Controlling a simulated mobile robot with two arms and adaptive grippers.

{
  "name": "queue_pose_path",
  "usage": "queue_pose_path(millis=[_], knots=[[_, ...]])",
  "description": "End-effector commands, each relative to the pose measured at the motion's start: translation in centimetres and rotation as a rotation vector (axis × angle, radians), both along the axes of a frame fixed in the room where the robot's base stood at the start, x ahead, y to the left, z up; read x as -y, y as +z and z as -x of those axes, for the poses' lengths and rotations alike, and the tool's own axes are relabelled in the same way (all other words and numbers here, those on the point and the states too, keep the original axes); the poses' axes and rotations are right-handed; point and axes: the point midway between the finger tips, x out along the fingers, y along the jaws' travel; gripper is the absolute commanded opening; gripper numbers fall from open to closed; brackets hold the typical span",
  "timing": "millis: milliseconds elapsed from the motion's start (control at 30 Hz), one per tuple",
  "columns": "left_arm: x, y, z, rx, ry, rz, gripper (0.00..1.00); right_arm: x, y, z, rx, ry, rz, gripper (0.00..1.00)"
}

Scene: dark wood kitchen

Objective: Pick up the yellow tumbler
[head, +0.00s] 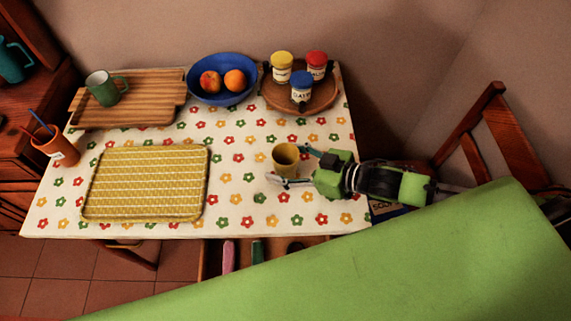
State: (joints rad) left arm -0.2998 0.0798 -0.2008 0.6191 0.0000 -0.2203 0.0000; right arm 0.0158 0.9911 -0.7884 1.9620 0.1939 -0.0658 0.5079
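The yellow tumbler (285,161) stands upright on the flowered tablecloth, right of the yellow patterned tray. My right gripper (287,166) comes in from the right with its fingers spread. One finger is at the tumbler's far right side and the other is near its front base. The fingers are open around the tumbler's right side; I cannot tell whether either touches it. My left gripper does not show.
A yellow tray (205,200) lies on the left of the table (290,218). Behind are a cutting board (155,105) with a green mug (104,92), a blue fruit bowl (222,99), and a round wooden tray (272,97) with three jars. An orange cup (57,148) stands at the left edge.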

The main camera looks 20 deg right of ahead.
Motion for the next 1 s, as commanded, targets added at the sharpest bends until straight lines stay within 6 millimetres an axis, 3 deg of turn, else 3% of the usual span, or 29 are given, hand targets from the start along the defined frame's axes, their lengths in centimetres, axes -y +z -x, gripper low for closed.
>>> queue_pose_path(millis=[33,167,667,800,1000], knots=[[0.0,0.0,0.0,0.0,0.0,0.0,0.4,0.0,0.0,0.0,0.0,0.0,0.0,0.52],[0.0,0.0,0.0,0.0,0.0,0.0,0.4,0.0,0.0,0.0,0.0,0.0,0.0,0.2],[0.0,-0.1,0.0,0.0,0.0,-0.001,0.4,0.0,1.1,0.0,0.002,0.002,0.0,0.2],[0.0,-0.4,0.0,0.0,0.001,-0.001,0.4,-0.1,3.6,0.1,0.005,0.003,-0.001,0.2],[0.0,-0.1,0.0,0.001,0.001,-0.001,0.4,-2.2,8.0,3.7,0.0,0.005,-0.004,0.2]])
